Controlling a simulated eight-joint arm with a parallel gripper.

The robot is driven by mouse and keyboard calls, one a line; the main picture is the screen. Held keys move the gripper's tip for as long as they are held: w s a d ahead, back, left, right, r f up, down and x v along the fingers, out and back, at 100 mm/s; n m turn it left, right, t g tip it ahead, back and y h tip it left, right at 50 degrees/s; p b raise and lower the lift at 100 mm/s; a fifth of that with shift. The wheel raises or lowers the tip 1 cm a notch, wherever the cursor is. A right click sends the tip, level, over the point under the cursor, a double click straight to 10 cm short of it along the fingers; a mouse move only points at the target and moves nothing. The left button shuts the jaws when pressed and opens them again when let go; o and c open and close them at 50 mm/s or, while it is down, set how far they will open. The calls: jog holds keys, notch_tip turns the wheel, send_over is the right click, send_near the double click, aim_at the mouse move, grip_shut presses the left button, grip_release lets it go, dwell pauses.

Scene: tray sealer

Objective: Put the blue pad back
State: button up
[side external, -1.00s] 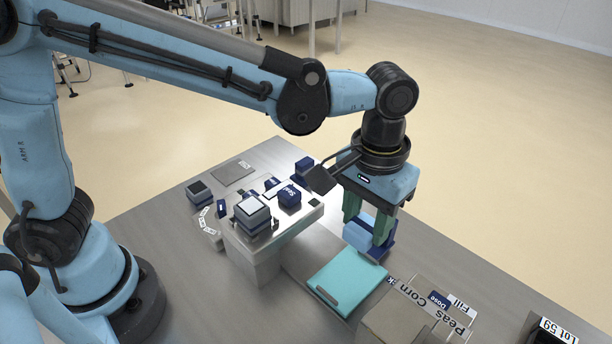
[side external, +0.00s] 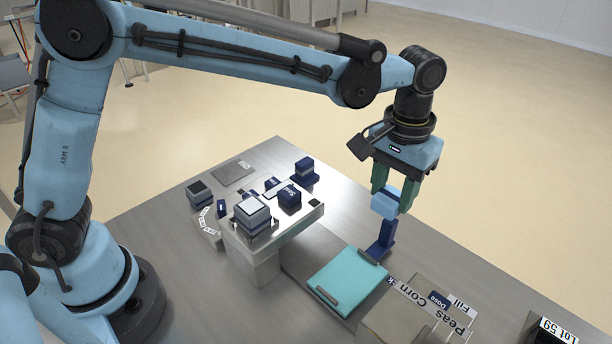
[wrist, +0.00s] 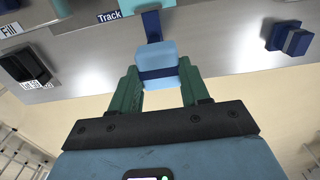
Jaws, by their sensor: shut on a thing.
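The blue pad, a light blue block (side external: 385,206), is held between the green fingers of my gripper (side external: 394,200), which is shut on it. In the wrist view the pad (wrist: 156,55) sits between the fingertips, with a dark blue band across it. It hangs above the table. A dark blue upright stand (side external: 384,238) is below it, at the back edge of the turquoise board; in the side view the pad is above the top of this stand. In the wrist view the stand (wrist: 152,22) shows just beyond the pad.
A turquoise board (side external: 347,280) lies in front of the stand. A raised metal platform (side external: 262,258) with several dark blue and grey blocks is to the left. A labelled bin (side external: 400,318) is to the front right, and a black box (side external: 555,338) at the right edge.

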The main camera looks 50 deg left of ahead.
jog(key=w+a+f, duration=0.4)
jog(key=w, duration=0.1)
jog(key=w+a+f, duration=0.2)
jog(key=shift+w+a, duration=0.2)
jog(key=shift+a, duration=0.2)
jog(key=shift+f, duration=2.1)
jog(key=o, duration=1.1)
jog(key=shift+f, duration=0.1)
notch_tip(320, 180, up, 12)
jog(key=s+a+r+t, duration=0.3)
jog(key=s+a+r, duration=0.3)
jog(key=s+a, duration=0.2)
jog(key=s+a+f+t, duration=0.4)
jog(key=s+a+f, duration=0.1)
jog(key=s, duration=0.7)
jog(key=shift+a+f, duration=0.15)
jog(key=shift+a, duration=0.65)
